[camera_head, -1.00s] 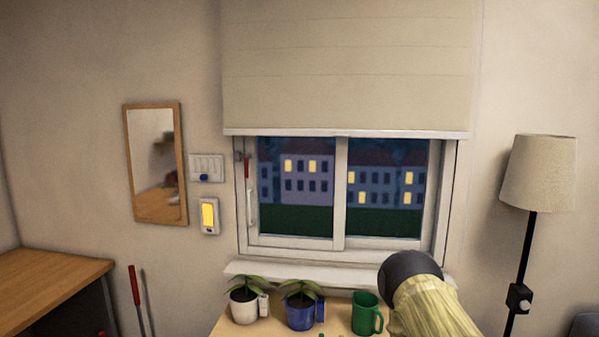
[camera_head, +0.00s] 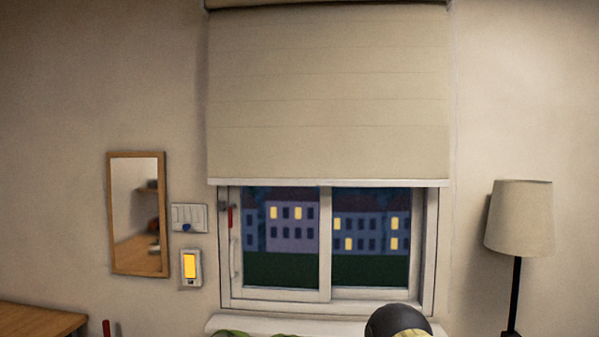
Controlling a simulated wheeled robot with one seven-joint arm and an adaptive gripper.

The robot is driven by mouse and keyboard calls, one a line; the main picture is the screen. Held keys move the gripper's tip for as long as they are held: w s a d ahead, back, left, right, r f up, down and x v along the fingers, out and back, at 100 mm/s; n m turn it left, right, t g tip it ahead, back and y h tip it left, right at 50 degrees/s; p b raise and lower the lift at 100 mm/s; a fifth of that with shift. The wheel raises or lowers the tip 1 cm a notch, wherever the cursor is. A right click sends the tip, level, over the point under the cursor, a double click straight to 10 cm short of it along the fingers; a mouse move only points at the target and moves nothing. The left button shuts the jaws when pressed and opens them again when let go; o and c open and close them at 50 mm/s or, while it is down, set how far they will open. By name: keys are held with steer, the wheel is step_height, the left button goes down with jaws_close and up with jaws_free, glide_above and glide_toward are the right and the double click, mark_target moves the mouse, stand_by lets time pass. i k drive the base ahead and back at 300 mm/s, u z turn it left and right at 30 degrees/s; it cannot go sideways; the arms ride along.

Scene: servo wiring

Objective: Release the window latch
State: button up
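The window (camera_head: 325,250) has a white frame with two panes. The window latch appears to be the small red lever (camera_head: 230,216) on a grey mount at the upper left of the frame, hanging down. A white pull handle (camera_head: 236,258) is below it on the left sash. My arm shows at the bottom edge as a dark rounded part (camera_head: 396,322), below and right of the window. My gripper is not in view.
A cream blind (camera_head: 328,100) covers the upper window. Left are a mirror (camera_head: 138,213), a white switch panel (camera_head: 188,217) and a device with a lit yellow face (camera_head: 191,266). A lamp (camera_head: 519,218) stands right. A white sill (camera_head: 270,325) runs below.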

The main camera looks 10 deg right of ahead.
mark_target(230, 208)
steer(key=k, duration=0.65)
steer(key=u, duration=0.25)
steer(key=i, duration=0.3)
steer(key=u, duration=0.9)
steer(key=i, duration=1.75)
steer(key=z, duration=0.7)
steer(key=i, duration=0.45)
steer(key=z, duration=0.3)
